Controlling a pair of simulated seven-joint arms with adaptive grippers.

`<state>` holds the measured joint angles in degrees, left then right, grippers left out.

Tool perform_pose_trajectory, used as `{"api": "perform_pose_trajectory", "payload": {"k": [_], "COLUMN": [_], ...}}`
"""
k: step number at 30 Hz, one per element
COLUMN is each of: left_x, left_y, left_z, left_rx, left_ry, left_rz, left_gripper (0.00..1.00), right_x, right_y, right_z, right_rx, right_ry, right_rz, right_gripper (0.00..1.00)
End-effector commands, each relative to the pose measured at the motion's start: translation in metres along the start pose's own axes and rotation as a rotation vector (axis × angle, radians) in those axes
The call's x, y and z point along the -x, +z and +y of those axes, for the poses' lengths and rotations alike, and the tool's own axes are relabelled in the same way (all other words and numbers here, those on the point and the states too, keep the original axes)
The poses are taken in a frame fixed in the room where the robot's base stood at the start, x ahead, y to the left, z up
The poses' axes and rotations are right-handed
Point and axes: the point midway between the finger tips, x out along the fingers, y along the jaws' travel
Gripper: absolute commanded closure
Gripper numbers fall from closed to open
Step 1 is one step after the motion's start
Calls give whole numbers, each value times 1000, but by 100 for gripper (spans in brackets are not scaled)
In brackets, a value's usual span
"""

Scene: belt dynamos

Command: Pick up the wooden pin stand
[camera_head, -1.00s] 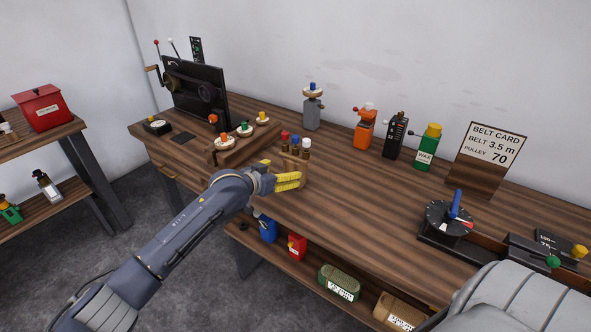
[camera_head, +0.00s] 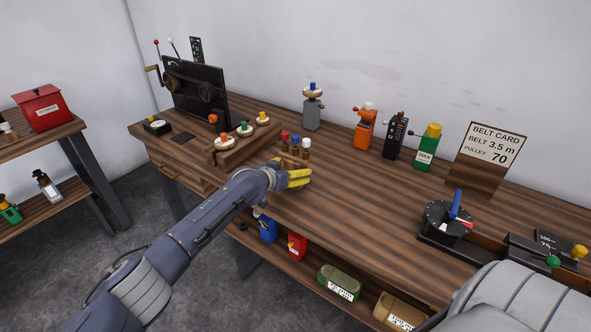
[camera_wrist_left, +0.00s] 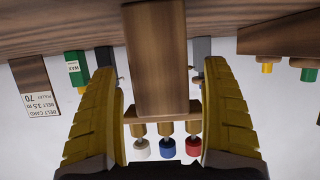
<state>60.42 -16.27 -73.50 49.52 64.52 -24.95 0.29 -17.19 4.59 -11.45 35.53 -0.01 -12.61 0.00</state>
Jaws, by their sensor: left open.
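The wooden pin stand (camera_head: 292,157) stands on the bench with red, blue and white-topped pins on it. In the left wrist view it appears upside down as a wooden block (camera_wrist_left: 155,60) with a crosspiece, and the three pins show beyond it. My left gripper (camera_head: 298,179) is right by the stand, on its near side, and partly covers its lower part in the head view. In the left wrist view its yellow fingers (camera_wrist_left: 162,95) are open, one on each side of the block, with visible gaps. My right gripper is out of view.
A wooden rack (camera_head: 235,150) with several white discs and colored knobs is close on the left. A grey post (camera_head: 312,112), orange device (camera_head: 364,130) and green wax can (camera_head: 426,150) stand behind.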

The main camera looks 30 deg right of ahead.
Motion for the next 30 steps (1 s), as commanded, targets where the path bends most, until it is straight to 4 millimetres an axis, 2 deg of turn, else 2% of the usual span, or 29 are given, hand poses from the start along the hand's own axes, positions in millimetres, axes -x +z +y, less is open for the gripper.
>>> {"api": "perform_pose_trajectory", "payload": {"k": [7, 20, 30], "left_x": [-13, -16, -16], "left_y": [0, 0, 0], "left_z": [1, 0, 0], "left_rx": [2, 0, 0], "left_ry": [0, -1, -1], "left_rz": [0, 1, 1], "left_gripper": [18, 18, 56], "right_x": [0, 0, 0], "right_y": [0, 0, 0], "right_z": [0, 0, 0], "right_rx": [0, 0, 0], "right_ry": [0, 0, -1], "right_rz": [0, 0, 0], "right_gripper": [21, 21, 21]}}
